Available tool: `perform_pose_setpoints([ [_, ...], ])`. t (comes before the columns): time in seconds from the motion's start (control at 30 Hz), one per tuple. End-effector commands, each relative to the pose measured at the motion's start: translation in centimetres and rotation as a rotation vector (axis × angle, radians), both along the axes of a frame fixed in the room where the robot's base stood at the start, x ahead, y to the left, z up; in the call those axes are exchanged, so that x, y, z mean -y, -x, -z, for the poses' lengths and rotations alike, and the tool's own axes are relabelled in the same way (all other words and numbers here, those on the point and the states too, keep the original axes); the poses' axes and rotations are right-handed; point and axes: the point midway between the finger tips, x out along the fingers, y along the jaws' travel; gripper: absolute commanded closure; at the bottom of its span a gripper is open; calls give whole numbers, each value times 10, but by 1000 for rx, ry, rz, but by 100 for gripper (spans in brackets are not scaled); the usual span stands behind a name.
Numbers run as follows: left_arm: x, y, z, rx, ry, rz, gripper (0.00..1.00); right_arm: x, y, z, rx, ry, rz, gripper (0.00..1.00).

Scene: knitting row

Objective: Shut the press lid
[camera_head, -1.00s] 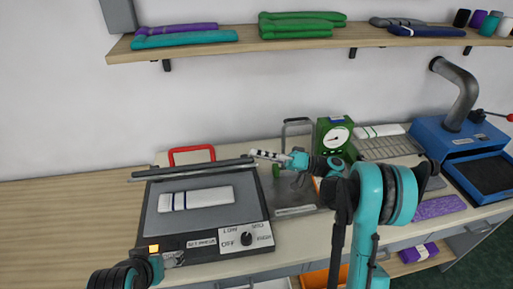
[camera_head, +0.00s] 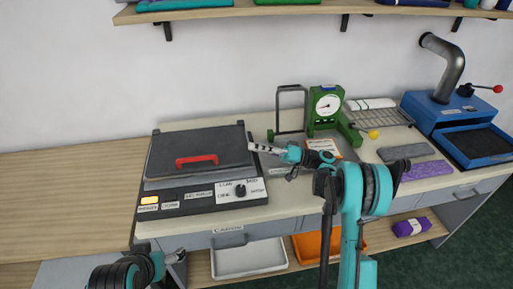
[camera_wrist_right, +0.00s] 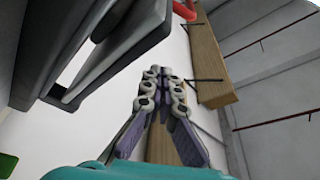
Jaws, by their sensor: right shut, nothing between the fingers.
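The press has a dark grey lid (camera_head: 200,146) with a red handle (camera_head: 197,160). The lid lies down over the base (camera_head: 172,197) in the head view, and the striped white cloth is hidden. I cannot tell whether a thin gap is left under the lid. My right gripper (camera_head: 253,147) is shut and empty beside the lid's right edge. Its closed fingertips show in the right wrist view (camera_wrist_right: 157,71), with grey press parts at upper left and a bit of red handle (camera_wrist_right: 185,9) at the top. My left gripper (camera_head: 181,254) is low, in front of the bench; its fingers are too small to judge.
A green dial gauge (camera_head: 327,105) stands to the right on the bench, near a wire rack (camera_head: 379,113) and purple knit (camera_head: 426,170). A blue machine (camera_head: 462,121) stands at far right. A shelf (camera_head: 225,13) runs above. The wooden top (camera_head: 65,195) at left is clear.

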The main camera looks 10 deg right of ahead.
Motion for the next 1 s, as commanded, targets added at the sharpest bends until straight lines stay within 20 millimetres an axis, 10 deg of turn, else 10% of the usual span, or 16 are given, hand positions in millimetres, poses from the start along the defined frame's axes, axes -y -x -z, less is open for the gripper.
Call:
perform_pose_setpoints([
  [0.57, 0, 0, 1, 0, 0, 0, 20, 2, 0, 2, 0, 0, 0, 100],
  [1.0, 0, 0, 1, 0, 0, 0, 20, 78, 20, 18, -1, 0, 4, 100],
])
